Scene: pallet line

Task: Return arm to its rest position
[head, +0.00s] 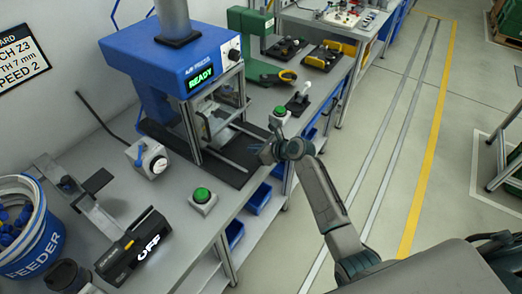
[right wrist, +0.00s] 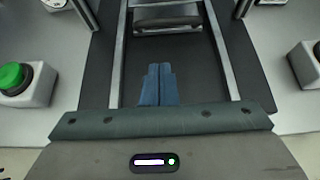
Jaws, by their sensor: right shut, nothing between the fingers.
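My right gripper (head: 254,148) is at the front of the blue air press (head: 172,50), over the dark base plate near the table's front edge. In the right wrist view its two blue fingers (right wrist: 158,84) are together with nothing between them. They point toward the press's metal frame (right wrist: 217,50) and a dark part (right wrist: 166,18) between the rails. The press display (head: 202,78) reads READY. My left gripper does not show.
A green button box (head: 203,200) stands left of the press base, and another (head: 280,115) stands right of it. A feeder bucket (head: 28,235) and a black device marked OFF (head: 133,247) are at the left. The floor (head: 375,130) right of the table is clear.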

